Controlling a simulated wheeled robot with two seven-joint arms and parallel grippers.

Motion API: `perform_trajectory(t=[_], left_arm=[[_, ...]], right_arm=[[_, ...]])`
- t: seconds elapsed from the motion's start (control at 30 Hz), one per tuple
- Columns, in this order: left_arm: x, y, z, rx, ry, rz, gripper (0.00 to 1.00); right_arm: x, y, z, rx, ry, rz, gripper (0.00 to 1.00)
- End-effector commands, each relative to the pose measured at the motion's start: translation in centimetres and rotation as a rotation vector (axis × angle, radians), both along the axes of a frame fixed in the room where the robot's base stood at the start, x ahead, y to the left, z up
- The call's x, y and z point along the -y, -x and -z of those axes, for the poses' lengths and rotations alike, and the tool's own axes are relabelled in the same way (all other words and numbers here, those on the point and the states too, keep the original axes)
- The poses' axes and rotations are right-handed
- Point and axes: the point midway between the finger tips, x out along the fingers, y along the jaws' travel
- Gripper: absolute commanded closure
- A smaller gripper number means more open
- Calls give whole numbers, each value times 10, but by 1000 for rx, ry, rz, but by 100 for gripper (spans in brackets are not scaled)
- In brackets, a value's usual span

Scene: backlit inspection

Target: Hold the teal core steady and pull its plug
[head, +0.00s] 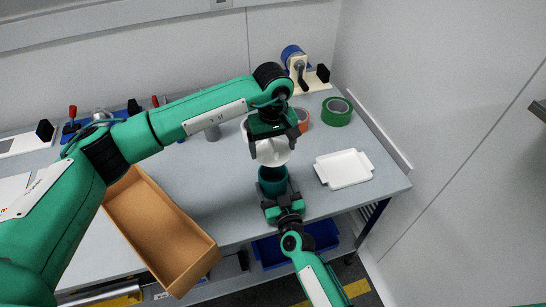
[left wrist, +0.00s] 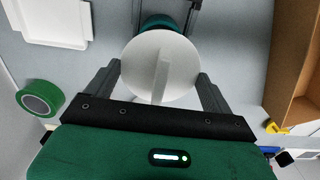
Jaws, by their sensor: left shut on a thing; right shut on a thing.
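The teal core (head: 272,181) stands near the front edge of the table, with a dark opening showing at its top. My right gripper (head: 277,194) is shut on it from the front. My left gripper (head: 271,146) is shut on the white plug (head: 273,155), directly above the core. In the left wrist view the plug (left wrist: 146,68) is a round white disc with a raised bar, between the two dark fingers. It hides most of the teal core (left wrist: 154,22) behind it. The plug looks clear of the core, but the exact gap is hard to judge.
A white tray (head: 344,168) lies right of the core. Green tape (head: 336,112) and orange tape (head: 302,120) lie farther back. A blue-reel dispenser (head: 297,65) stands at the back. A brown open box (head: 160,225) sits front left, beneath my left arm.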

Motion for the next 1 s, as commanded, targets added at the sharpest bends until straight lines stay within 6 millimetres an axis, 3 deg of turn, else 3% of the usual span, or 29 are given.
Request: perform_trajectory(t=[0.13, 0.4, 0.43, 0.53, 0.83, 1.0], left_arm=[[0, 0, -13, 1, 1, -1, 36], [0, 0, -16, -1, 0, -1, 36], [0, 0, -16, -1, 0, -1, 36], [0, 0, -16, -1, 0, -1, 36], [0, 0, -16, 0, 0, 0, 36], [0, 0, -16, 0, 0, 0, 36]], right_arm=[[0, 3, 8, -13, 4, -4, 46], [0, 3, 7, -13, 4, -4, 46], [0, 3, 7, -13, 4, -4, 19], [0, 2, 6, -10, 3, -3, 0], [1, 4, 3, -4, 2, -1, 0], [7, 23, 3, -6, 2, -1, 0]])
